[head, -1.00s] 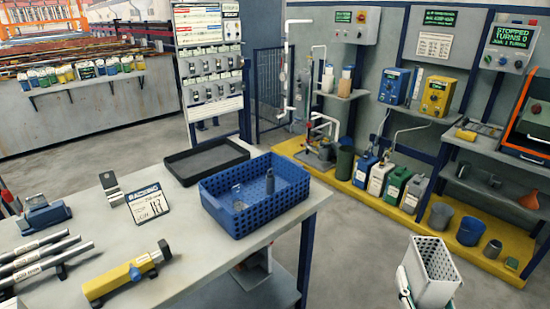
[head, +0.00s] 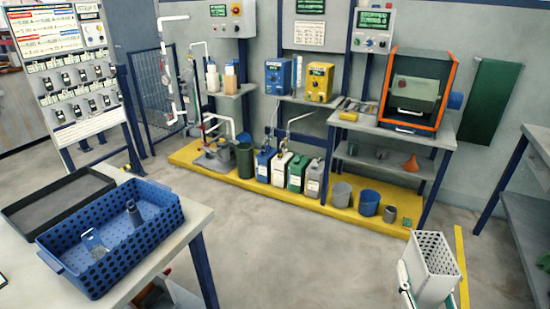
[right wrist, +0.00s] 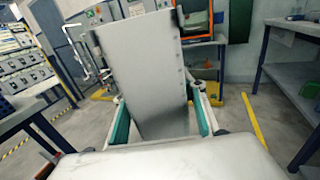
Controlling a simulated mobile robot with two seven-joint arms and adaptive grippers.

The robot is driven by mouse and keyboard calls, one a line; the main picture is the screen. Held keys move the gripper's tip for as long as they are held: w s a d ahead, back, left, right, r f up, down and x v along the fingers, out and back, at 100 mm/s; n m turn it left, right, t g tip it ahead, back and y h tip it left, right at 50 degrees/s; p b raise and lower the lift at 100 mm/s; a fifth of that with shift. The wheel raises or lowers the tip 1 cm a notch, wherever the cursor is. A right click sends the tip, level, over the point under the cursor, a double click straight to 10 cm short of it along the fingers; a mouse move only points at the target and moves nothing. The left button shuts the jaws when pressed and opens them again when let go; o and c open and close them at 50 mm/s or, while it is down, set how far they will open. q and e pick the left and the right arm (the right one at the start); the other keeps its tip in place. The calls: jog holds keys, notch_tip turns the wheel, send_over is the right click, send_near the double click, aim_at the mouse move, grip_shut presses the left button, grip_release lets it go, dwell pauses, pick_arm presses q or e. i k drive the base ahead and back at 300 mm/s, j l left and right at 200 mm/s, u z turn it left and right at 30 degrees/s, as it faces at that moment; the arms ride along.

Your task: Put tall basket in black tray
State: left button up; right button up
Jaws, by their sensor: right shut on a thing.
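The tall basket (head: 431,266) is white-grey with a perforated wall, at the lower right of the head view. My right gripper (head: 432,300) is shut on it and holds it upright over open floor. In the right wrist view the tall basket (right wrist: 150,75) fills the middle, between the green-padded fingers of my right gripper (right wrist: 160,125). The black tray (head: 50,207) lies on the table at the left of the head view, behind the blue basket, and its visible floor looks empty. My left gripper is not in view.
A blue perforated basket (head: 75,262) with a few small items stands on the table (head: 178,240) in front of the black tray. A yellow platform (head: 375,216) with jugs and buckets runs along the back wall. The concrete floor (head: 300,262) between is clear.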

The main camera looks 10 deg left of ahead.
aim_at(85, 196)
jog(key=i+l+z, duration=0.15)
jog(key=i+z, duration=0.5)
jog(key=i+u, duration=0.2)
jog(key=i, duration=0.25)
jog(key=i+l+u, duration=0.15)
jog(key=i, duration=0.25)
jog(key=i+u, duration=0.25)
jog(key=u, duration=0.2)
jog(key=i+l+u, duration=0.2)
jog(key=u, duration=0.25)
jog(key=i+u, duration=0.15)
jog(key=u, duration=0.3)
jog(key=i+l+u, duration=0.1)
jog(key=u, duration=0.35)
jog(key=i+l+u, duration=0.1)
jog(key=u, duration=0.35)
jog(key=i+l+u, duration=0.1)
jog(key=l+u, duration=0.2)
jog(key=u, duration=0.15)
jog(key=i+l+u, duration=0.1)
jog(key=u, duration=0.3)
jog(key=l+u, duration=0.25)
jog(key=u, duration=0.2)
jog(key=l+u, duration=0.25)
jog(key=i+l+u, duration=0.1)
jog(key=l+u, duration=0.15)
jog(key=i+l+u, duration=0.1)
jog(key=i, duration=0.15)
